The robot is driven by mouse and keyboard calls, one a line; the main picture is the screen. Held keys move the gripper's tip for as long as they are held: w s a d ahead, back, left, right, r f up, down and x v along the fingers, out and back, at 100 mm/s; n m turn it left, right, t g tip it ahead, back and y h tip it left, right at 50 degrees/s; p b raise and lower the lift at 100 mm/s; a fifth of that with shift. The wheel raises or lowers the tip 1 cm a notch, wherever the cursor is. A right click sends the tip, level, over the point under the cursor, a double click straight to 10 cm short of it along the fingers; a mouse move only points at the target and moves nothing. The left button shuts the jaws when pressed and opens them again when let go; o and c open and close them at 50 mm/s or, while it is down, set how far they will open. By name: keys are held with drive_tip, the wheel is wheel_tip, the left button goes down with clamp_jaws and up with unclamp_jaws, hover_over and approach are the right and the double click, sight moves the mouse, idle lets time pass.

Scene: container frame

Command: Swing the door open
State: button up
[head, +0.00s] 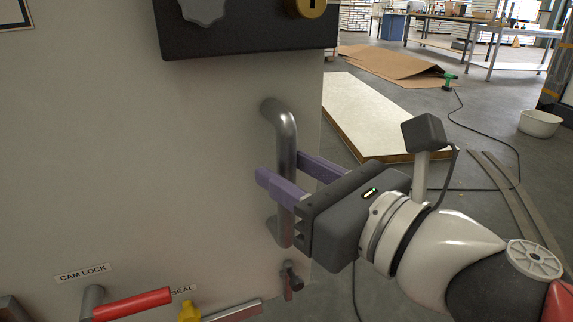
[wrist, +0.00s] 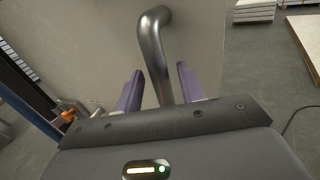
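The pale door panel (head: 150,150) fills the left of the head view and shows behind the handle in the wrist view (wrist: 95,45). A bent metal bar handle (head: 282,122) stands upright near its right edge; it also shows in the wrist view (wrist: 152,45). My gripper (head: 283,168) has its two purple fingers on either side of the handle bar. In the wrist view, my gripper (wrist: 160,71) shows gaps between the bar and both fingers, so it is open around it. No opening shows at the door's right edge.
A dark lock box (head: 250,35) with a brass lock sits above the handle. Below are a red cam lock lever (head: 132,304), a yellow knob (head: 189,311) and a small metal peg (head: 291,281). A board (head: 375,115) and a cable (head: 490,130) lie on the floor at right.

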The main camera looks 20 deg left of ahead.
drive_tip(key=p+v, duration=0.1)
drive_tip(key=v, duration=0.5)
drive_tip(key=shift+d, duration=0.15)
drive_tip(key=shift+s, duration=0.1)
drive_tip(key=w+d+f+n+g+h+p, duration=0.1)
drive_tip(key=w+d+f+n+h+p, duration=0.3)
drive_tip(key=f+n+h, duration=0.55)
drive_tip(key=d+f+n+g+h+p, duration=0.1)
drive_tip(key=d+f+n+h+p, duration=0.1)
drive_tip(key=d+n, duration=0.5)
drive_tip(key=d+f+n+g+h+p, duration=0.1)
drive_tip(key=d+f+n+h+p, duration=0.1)
drive_tip(key=d+n, duration=0.5)
drive_tip(key=shift+d+f+n+g+h+p, duration=0.25)
drive_tip(key=shift+d+n+g+h+p, duration=0.25)
drive_tip(key=shift+h, duration=0.45)
